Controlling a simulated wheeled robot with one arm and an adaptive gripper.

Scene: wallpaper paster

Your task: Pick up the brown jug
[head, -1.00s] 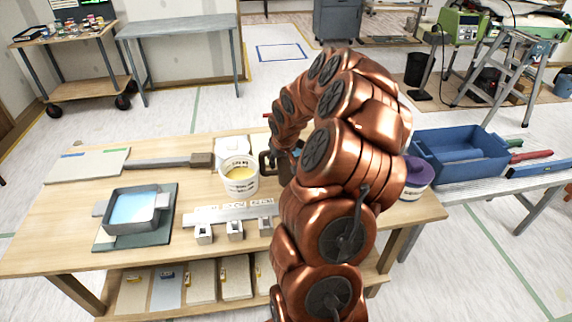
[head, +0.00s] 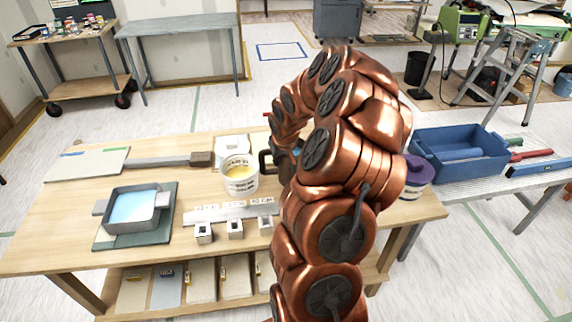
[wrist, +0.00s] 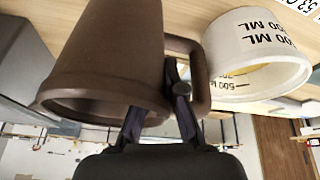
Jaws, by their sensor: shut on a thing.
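The brown jug (wrist: 115,55) fills the left and middle of the wrist view, its open rim facing my gripper. Its handle (wrist: 200,80) is on the right side of the body. My gripper (wrist: 160,105) is shut on the jug at its handle side, with one finger at the jug wall and the other at the handle. In the head view only the handle part of the jug (head: 265,160) shows, left of my arm. The arm hides the rest of the jug and my gripper. I cannot tell whether its base touches the table.
A white measuring bucket (head: 239,180) with yellow contents stands close to the left of the jug. A purple-lidded tub (head: 416,172) is right of my arm. A grey tray (head: 133,212) and a strip with small blocks (head: 215,213) lie on the wooden table (head: 60,222).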

